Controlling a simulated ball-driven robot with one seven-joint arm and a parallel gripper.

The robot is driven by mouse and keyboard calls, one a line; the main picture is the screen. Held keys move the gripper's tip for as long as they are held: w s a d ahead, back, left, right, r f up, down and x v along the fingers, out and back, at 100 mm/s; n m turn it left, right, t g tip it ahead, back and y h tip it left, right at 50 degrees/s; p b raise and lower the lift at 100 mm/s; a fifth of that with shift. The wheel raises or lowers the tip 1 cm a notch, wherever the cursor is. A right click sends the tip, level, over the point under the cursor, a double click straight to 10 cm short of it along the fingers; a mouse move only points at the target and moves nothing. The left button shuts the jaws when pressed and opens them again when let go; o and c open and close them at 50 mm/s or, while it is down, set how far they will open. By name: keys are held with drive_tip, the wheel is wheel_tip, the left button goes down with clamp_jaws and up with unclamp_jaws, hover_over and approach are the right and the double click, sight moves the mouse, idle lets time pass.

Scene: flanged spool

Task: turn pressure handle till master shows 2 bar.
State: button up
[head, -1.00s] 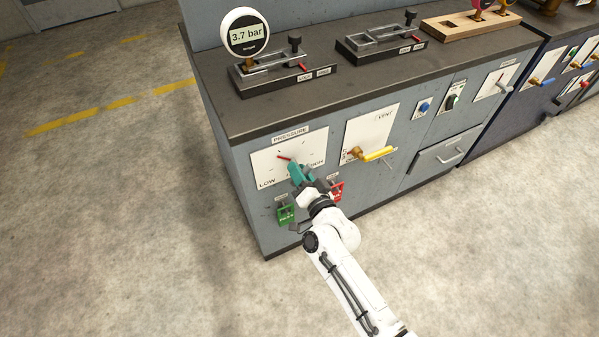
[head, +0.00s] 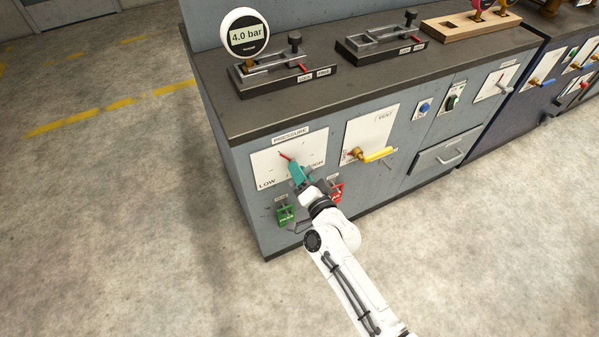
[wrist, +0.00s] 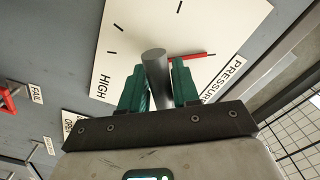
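The round white gauge (head: 246,34) on the bench top reads 4.0 bar; the small print under its figures is too small to read. The white pressure plate (head: 268,168) on the cabinet front is marked PRESSURE, LOW and HIGH. Its red pointer (head: 286,157) points up and left; it also shows in the wrist view (wrist: 195,56). My gripper (head: 298,172) is at this plate and covers part of it. In the wrist view, its green fingers (wrist: 159,88) stand on both sides of the grey cylindrical pressure handle (wrist: 156,72) and appear closed on it.
A vent plate (head: 370,130) with a yellow-gripped handle (head: 377,155) is to the right. An empty clamp fixture (head: 380,40) stands on the bench. The floor at left is clear.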

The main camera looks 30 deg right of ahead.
drive_tip(key=o, duration=1.3)
drive_tip(key=shift+c, duration=0.2)
drive_tip(key=s, duration=1)
drive_tip(key=shift+s, duration=0.4)
drive_tip(key=shift+c, duration=0.3)
